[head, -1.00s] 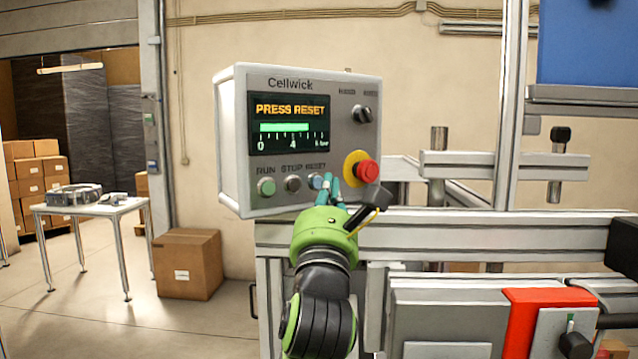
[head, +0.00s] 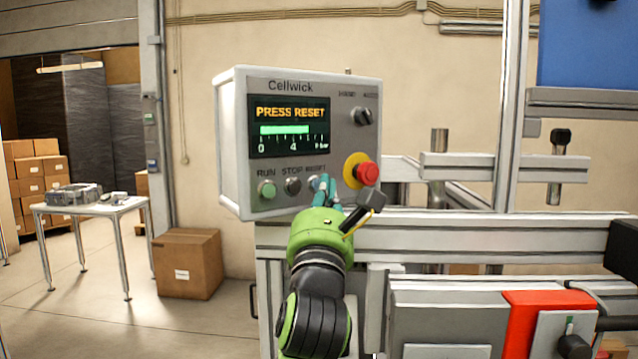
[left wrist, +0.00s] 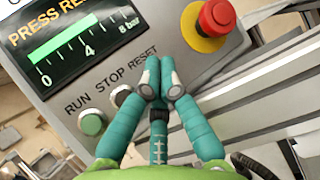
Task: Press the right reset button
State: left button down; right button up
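The grey Cellwick control box (head: 345,148) shows "PRESS RESET" on its screen (head: 290,127). Under the screen are a green RUN button (head: 267,189), a dark STOP button (head: 293,186) and a blue RESET button (head: 313,183), partly covered by my fingers. My left gripper (head: 324,184) has its teal fingers at the RESET button. In the left wrist view the fingertips (left wrist: 160,75) are together just under the RESET label, hiding the button. I cannot tell whether they touch it. My right gripper is not in view.
A red emergency stop (head: 367,173) on a yellow ring sits just right of my fingers; it also shows in the left wrist view (left wrist: 216,18). A metal rail (head: 480,236) runs below the box. A table (head: 95,207) and a carton (head: 187,264) stand at left.

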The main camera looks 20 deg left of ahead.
pick_arm(q)
jog(key=shift+w+a, duration=0.2)
jog(key=shift+a, duration=0.05)
dwell(0.8)
jog(key=shift+d, duration=0.1)
jog(key=shift+s+d+p, duration=0.35)
jog(key=shift+s+d, duration=0.1)
jog(key=shift+d, duration=0.05)
dwell(0.3)
jog(key=s+d, duration=0.1)
jog(key=d, duration=0.1)
jog(key=s+d, duration=0.2)
dwell(0.4)
dwell(0.6)
